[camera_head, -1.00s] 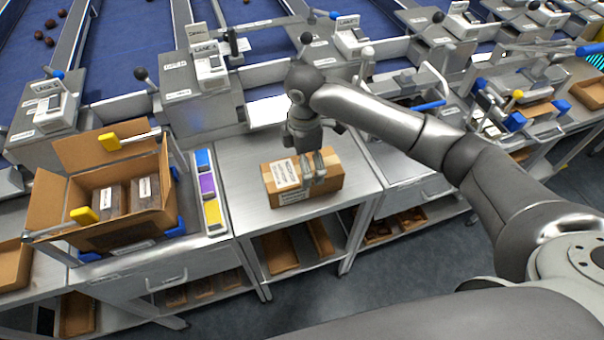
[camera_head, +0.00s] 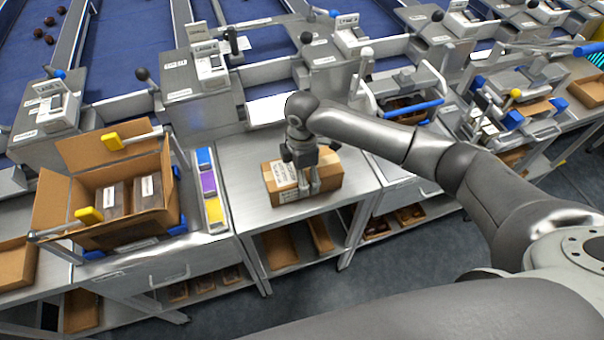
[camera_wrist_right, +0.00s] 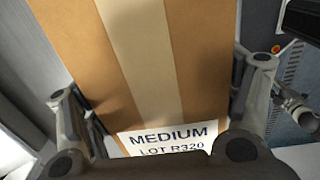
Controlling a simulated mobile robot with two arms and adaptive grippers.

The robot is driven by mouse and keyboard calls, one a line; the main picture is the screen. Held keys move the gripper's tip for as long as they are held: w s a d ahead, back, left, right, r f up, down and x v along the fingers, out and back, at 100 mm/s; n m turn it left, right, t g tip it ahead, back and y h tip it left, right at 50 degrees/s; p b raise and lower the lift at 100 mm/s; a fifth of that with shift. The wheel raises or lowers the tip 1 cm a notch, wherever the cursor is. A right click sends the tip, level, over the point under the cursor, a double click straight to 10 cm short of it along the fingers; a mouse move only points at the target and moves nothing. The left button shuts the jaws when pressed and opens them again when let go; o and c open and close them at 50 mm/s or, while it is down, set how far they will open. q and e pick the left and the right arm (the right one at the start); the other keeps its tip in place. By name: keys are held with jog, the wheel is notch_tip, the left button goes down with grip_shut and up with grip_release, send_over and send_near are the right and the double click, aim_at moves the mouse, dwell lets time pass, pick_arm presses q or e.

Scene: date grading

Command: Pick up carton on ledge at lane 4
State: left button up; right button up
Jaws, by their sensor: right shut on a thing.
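A closed brown carton (camera_head: 326,178) with a pale tape strip and a white label lies on the steel ledge (camera_head: 245,205) in the middle of the head view. My right gripper (camera_head: 304,190) reaches down over it, shut on it with a finger on the near side. In the right wrist view the carton (camera_wrist_right: 190,60) fills the space between the two fingers (camera_wrist_right: 165,115), and its label reads "MEDIUM LOT R320". I cannot tell whether the carton touches the ledge or is just off it. My left gripper is not in view.
An open carton (camera_head: 100,225) with packed boxes stands on the left bench. Blue, purple and yellow blocks (camera_head: 208,183) sit in a strip beside the ledge. Lane machines (camera_head: 190,85) stand behind. A blue-handled frame (camera_head: 415,110) is to the right.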

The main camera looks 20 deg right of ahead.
jog(key=c, duration=0.5)
jog(key=shift+r, duration=0.15)
